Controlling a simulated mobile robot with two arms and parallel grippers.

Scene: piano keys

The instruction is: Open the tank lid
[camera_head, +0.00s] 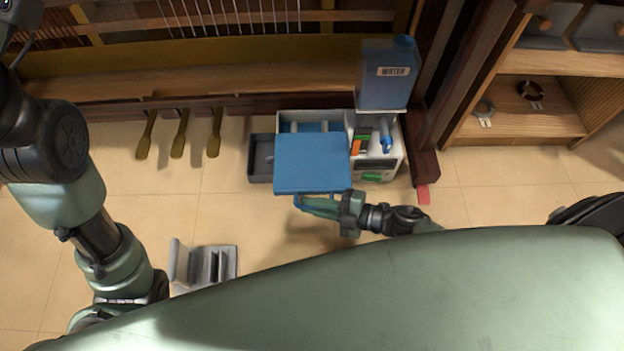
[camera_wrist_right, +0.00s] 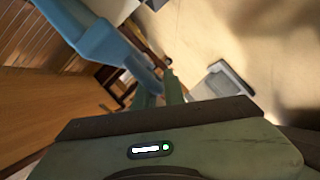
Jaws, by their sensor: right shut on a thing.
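The tank lid (camera_head: 311,164) is a flat blue panel with a blue handle at its near edge. In the head view it sits raised over the front of a white tank unit (camera_head: 361,126), and part of the open tank shows behind it. My right gripper (camera_head: 303,203) is shut on the lid's handle. In the right wrist view the lid (camera_wrist_right: 85,30) is a blue slab at the upper left, and its handle reaches the fingertips (camera_wrist_right: 160,88). My left arm is at the left, but its gripper is not in view.
A blue water container (camera_head: 387,80) stands on the unit's right rear. A dark grey tray (camera_head: 261,158) lies left of the tank. A grey bracket-like stand (camera_head: 204,264) is on the floor. Brass pedals (camera_head: 180,138) stick out at the left. A wooden shelf (camera_head: 520,105) is at the right.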

